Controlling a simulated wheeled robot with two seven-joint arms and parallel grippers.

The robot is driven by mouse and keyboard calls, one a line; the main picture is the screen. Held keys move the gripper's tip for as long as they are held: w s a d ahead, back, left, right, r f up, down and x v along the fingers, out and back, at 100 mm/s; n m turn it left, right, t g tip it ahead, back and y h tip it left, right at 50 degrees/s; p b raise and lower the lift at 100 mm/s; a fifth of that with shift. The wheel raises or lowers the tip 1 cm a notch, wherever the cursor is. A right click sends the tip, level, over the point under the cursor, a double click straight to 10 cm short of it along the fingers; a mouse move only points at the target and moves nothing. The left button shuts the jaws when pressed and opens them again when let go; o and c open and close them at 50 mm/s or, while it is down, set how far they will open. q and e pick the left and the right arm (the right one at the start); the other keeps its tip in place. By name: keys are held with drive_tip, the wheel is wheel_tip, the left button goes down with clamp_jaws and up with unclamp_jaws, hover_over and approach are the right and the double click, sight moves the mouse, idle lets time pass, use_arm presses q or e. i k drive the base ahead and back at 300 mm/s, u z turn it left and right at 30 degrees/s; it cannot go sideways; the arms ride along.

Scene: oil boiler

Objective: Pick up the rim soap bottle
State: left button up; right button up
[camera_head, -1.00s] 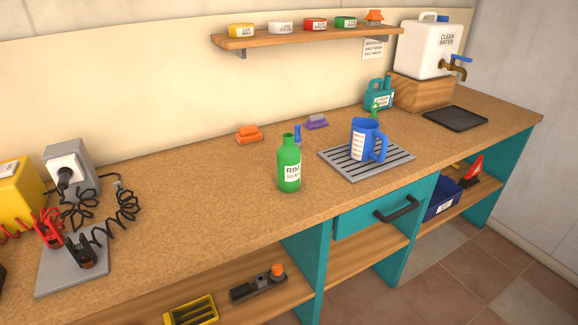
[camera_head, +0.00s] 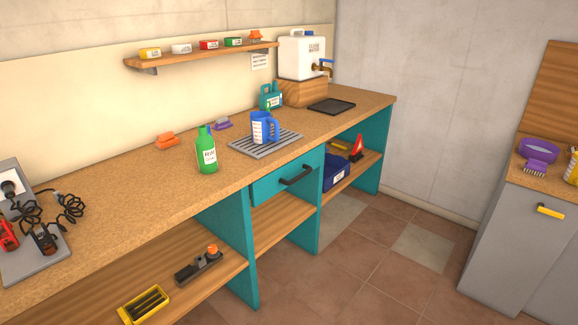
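The rim soap bottle (camera_head: 207,152) is green with a white label and an open neck. It stands upright on the wooden worktop (camera_head: 120,186), near the front edge and left of the drain grate. Nothing touches it from the front. Neither of my grippers shows in the head view.
A blue jug (camera_head: 264,128) stands on the grey drain grate (camera_head: 284,144). An orange brush (camera_head: 167,141) and a purple one (camera_head: 222,124) lie behind the bottle. A teal canister (camera_head: 271,97) and water tank (camera_head: 301,55) stand farther back. A grey cabinet (camera_head: 512,235) is at right, with open floor between.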

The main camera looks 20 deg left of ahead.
sight(204, 143)
drive_tip(key=z, duration=1)
drive_tip(key=i, duration=0.3)
drive_tip(key=u, duration=0.9)
drive_tip(key=i, duration=1.7)
drive_tip(key=u, duration=1.9)
drive_tip(key=i, duration=0.65)
drive_tip(key=u, duration=0.65)
